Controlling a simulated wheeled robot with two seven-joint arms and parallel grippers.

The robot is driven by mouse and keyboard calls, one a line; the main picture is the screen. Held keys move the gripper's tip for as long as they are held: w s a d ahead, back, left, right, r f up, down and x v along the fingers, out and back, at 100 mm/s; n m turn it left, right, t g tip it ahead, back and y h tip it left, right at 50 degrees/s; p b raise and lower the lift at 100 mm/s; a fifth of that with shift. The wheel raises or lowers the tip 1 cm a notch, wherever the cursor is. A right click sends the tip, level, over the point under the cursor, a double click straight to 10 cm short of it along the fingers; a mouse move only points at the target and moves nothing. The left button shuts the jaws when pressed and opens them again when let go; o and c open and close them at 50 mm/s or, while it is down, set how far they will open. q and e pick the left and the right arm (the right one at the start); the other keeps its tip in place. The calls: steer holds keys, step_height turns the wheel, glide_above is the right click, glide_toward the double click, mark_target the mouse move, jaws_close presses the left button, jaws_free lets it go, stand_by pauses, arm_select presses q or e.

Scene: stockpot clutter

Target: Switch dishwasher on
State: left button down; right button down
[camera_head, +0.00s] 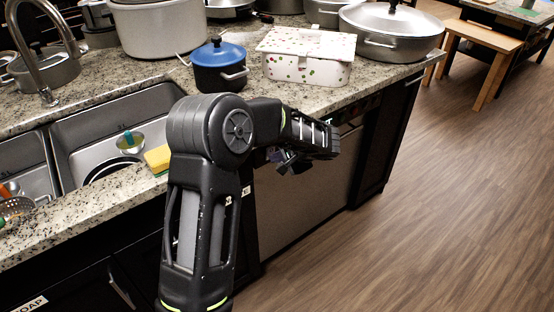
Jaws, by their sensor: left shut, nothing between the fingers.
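The dishwasher (300,201) is the flat metal-grey front under the counter, to the right of the sink. Its door looks shut. A dark strip runs along its top edge, partly hidden behind my left arm; no button or light can be made out there. My left gripper (284,167) is in front of the dishwasher's upper part, just below the counter edge. It is small, dark and partly covered by my wrist, and it is shut and empty. I cannot tell whether it touches the dishwasher. My right gripper is not in view.
On the granite counter (120,200) stand a blue-lidded pot (220,68), a white spotted box (305,58) and a large lidded pan (391,35). The sink (110,130) is at left, with a yellow sponge (158,159) on its edge. The wooden floor (430,210) at right is clear.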

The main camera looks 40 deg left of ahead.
arm_select(q)
steer(key=shift+r, duration=0.15)
steer(key=shift+a+r, duration=0.1)
steer(key=shift+r, duration=0.65)
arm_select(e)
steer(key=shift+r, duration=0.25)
